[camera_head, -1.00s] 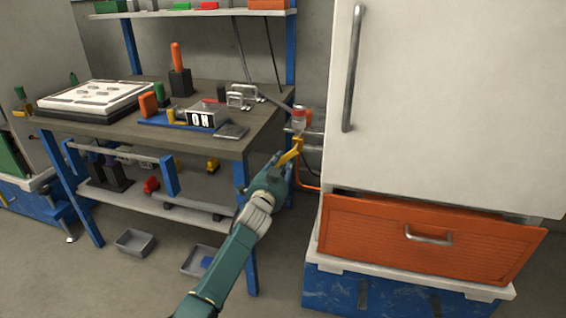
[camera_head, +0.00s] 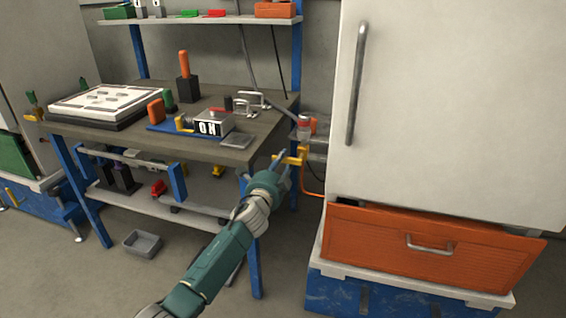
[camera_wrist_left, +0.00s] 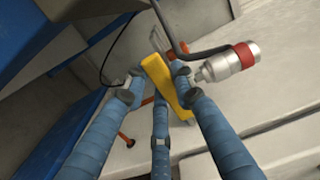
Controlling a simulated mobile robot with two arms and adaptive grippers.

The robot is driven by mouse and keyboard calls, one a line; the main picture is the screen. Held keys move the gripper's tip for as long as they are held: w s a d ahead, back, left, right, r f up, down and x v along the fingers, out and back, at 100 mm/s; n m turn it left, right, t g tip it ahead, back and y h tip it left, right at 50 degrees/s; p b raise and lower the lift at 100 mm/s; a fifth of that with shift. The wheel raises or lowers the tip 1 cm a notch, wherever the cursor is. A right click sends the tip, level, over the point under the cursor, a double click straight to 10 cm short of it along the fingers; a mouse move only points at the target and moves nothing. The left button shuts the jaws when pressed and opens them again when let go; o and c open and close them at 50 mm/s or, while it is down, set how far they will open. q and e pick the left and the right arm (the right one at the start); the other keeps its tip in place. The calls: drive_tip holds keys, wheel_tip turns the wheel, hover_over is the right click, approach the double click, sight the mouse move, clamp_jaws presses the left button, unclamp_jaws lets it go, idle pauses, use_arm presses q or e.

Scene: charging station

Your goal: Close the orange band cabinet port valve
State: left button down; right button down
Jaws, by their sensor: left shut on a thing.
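The white cabinet (camera_head: 450,110) with the orange band (camera_head: 420,245) stands at the right. The yellow valve handle (camera_head: 297,159) is at its left side, beside the table, and lies nearly level in the head view. My left gripper (camera_head: 283,160) reaches it from the front left and is shut on it. The valve body behind the handle is mostly hidden. My right gripper is not in view.
A silver fitting with a red band (camera_head: 304,128) is just above the handle; it also shows in the left wrist view (camera_wrist_left: 230,62). An orange hose (camera_head: 307,188) hangs below. The workbench (camera_head: 120,138) is close on the left. A grey bin (camera_head: 143,243) lies on the floor.

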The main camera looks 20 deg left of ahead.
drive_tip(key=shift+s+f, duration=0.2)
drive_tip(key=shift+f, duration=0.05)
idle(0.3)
use_arm(q)
drive_tip(key=c, duration=1.4)
unclamp_jaws()
drive_tip(key=shift+r, duration=0.1)
drive_tip(key=shift+s, duration=0.1)
drive_tip(key=s, duration=1.1)
drive_tip(key=shift+s+a, duration=0.2)
drive_tip(key=shift+s, duration=0.2)
